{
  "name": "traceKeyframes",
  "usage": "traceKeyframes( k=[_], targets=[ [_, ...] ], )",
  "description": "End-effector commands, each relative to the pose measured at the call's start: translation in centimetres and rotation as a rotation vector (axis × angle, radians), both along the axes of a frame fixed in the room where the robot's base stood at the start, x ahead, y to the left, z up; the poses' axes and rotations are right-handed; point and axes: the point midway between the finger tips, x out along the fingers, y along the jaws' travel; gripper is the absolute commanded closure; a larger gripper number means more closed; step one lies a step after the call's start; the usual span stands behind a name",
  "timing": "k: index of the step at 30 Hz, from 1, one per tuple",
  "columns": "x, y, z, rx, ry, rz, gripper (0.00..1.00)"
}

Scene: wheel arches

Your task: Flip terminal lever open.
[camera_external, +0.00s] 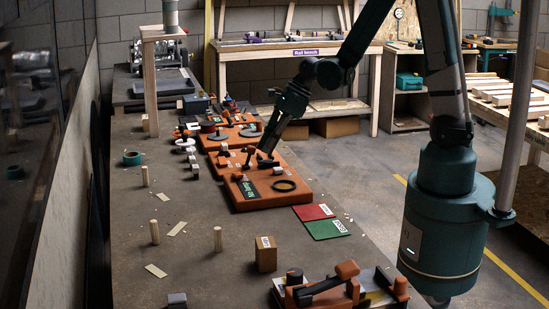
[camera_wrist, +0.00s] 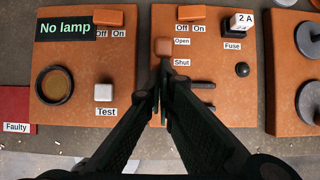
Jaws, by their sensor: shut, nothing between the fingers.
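The terminal lever (camera_wrist: 163,47) has a square orange-brown knob on a dark stem. In the wrist view the knob shows just beyond my fingertips, left of the "Open" label (camera_wrist: 182,41); the "Shut" label (camera_wrist: 182,62) is nearer. My gripper (camera_wrist: 161,92) is shut and empty, and its fingers cover the lower part of the lever. I cannot tell whether they touch the stem. In the external view my gripper (camera_external: 264,150) points down over the front orange board (camera_external: 262,203). The lever's exact tilt is unclear.
The board has a "No lamp" display (camera_wrist: 66,26), a dark ring (camera_wrist: 54,85), a white Test button (camera_wrist: 103,92), orange switches and a 2 A fuse block (camera_wrist: 241,22). Red (camera_external: 313,212) and green (camera_external: 327,229) mats lie beside it. Pegs stand on the bench in front.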

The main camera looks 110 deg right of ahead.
Motion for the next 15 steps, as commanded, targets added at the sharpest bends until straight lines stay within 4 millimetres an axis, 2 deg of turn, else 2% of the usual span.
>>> traceKeyframes(
  k=[15],
  targets=[
    [2.4, 0.0, 1.9, -0.001, 0.271, 0.004, 1.0]
  ],
)
